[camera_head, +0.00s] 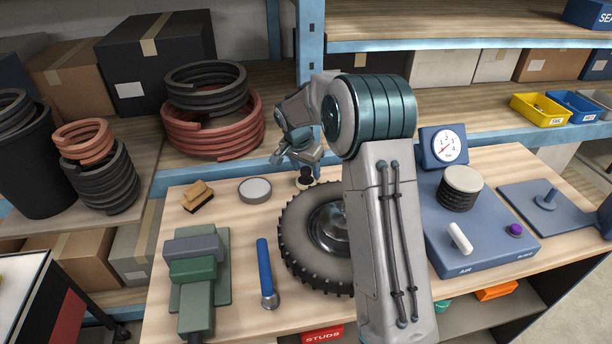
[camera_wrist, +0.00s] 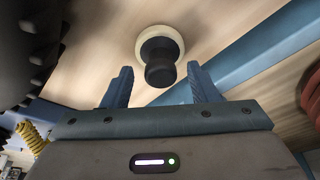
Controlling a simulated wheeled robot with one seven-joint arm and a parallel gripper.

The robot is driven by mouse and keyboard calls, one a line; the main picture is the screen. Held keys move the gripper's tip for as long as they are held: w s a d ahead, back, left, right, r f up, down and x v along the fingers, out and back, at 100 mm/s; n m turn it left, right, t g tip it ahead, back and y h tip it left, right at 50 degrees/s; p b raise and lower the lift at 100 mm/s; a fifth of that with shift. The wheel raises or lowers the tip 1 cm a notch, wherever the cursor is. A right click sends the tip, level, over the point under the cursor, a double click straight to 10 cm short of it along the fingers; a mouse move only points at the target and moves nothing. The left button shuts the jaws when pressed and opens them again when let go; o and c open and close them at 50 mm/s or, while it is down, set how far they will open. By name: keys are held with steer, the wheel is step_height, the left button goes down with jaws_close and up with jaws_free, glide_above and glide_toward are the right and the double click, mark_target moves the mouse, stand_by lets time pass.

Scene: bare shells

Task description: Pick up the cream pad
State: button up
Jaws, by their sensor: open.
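The cream pad is a round cream disc with a black knob; it rests on the wooden bench beside the tyre in the head view (camera_head: 305,180). In the wrist view the cream pad (camera_wrist: 160,31) lies just beyond my fingertips, its black knob pointing towards me. My gripper (camera_head: 301,158) is right by the knob in the head view, and my arm hides part of the area. In the wrist view my gripper (camera_wrist: 158,79) is open, with blue fingers either side of the knob and nothing held.
A grey round tin (camera_head: 255,190) and brown blocks (camera_head: 198,196) lie to the left. A blue shelf post (camera_head: 310,40) rises behind. A blue gauge unit (camera_head: 480,245) is at right.

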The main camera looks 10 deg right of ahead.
mark_target(306, 169)
steer(key=shift+w+f, duration=0.1)
steer(key=shift+f, duration=0.65)
steer(key=c, duration=1)
steer(key=shift+c, duration=0.2)
step_height(306, 169, up, 10)
steer(key=shift+r+b, duration=0.1)
steer(key=shift+b, duration=0.85)
steer(key=shift+o, duration=0.4)
steer(key=shift+d, duration=0.1)
